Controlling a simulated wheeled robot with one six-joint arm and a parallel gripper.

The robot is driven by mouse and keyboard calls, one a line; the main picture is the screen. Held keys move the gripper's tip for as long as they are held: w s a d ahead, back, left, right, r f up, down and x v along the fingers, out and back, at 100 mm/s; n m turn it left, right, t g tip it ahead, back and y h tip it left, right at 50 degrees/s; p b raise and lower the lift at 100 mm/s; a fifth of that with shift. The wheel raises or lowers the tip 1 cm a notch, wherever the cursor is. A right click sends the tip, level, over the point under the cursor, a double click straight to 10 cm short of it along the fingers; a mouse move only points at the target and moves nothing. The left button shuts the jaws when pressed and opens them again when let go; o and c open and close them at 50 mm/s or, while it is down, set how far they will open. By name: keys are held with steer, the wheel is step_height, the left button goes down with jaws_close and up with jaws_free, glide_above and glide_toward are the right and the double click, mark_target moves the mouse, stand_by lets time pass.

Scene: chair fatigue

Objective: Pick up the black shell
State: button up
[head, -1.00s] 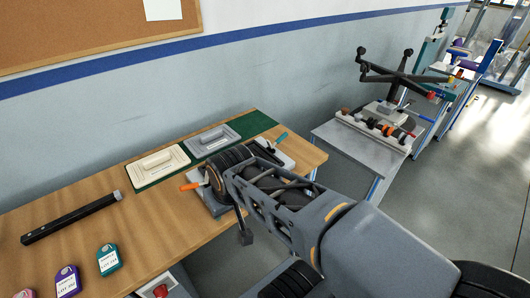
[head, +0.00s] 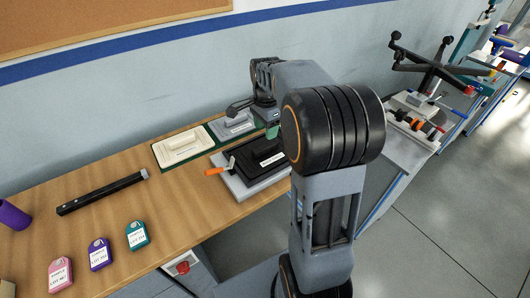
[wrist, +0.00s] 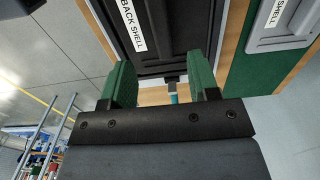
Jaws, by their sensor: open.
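The black shell (head: 258,152) lies in a grey fixture (head: 242,188) near the right end of the wooden bench. An orange-handled clamp (head: 214,171) sits at the fixture's left side. In the wrist view the black shell (wrist: 178,22) fills the top, with a "BACK SHELL" label on it. My gripper (wrist: 161,84) is open and empty, its two green fingers apart, with the shell's near edge showing beyond and between them. I cannot tell its height above the shell. In the head view my arm hides the fixture's right part.
A cream shell (head: 180,147) and a grey shell (head: 232,126) lie on a green mat (head: 204,157) behind. A black bar (head: 102,193) and several coloured tags, including a teal one (head: 138,235), lie left. A chair base (head: 437,66) stands on the right table.

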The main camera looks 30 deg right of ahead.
mark_target(265, 145)
steer(key=shift+f+p, duration=0.35)
steer(key=shift+f, duration=4.05)
steer(key=shift+c, duration=0.4)
jaws_close()
steer(key=shift+w+r, duration=0.1)
